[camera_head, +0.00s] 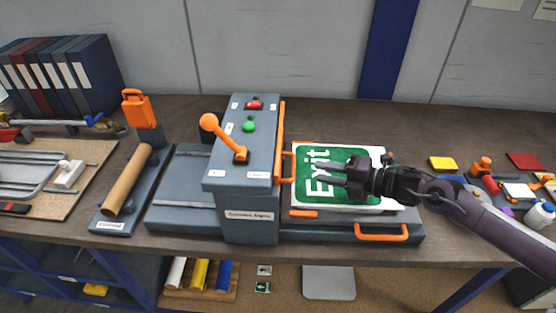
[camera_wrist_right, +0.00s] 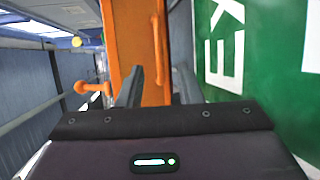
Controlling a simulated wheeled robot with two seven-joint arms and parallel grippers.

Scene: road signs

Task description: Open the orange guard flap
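The orange guard flap (camera_head: 281,128) stands upright along the right side of the grey machine (camera_head: 250,205) and looks closed. Its orange handle (camera_head: 292,168) sticks out to the right. In the right wrist view the flap (camera_wrist_right: 128,40) fills the upper middle, with its handle (camera_wrist_right: 156,48) on its face. My right gripper (camera_head: 322,174) is above the green Exit sign, to the right of the handle and pointing at it. My left gripper is not in view.
The green Exit sign (camera_head: 340,200) lies on the machine's right-hand bed under my gripper. An orange lever (camera_head: 225,137) and red and green buttons are on the machine's top. An orange front handle (camera_head: 382,233) sits at the bed's edge. A brown roll (camera_head: 128,180) lies left.

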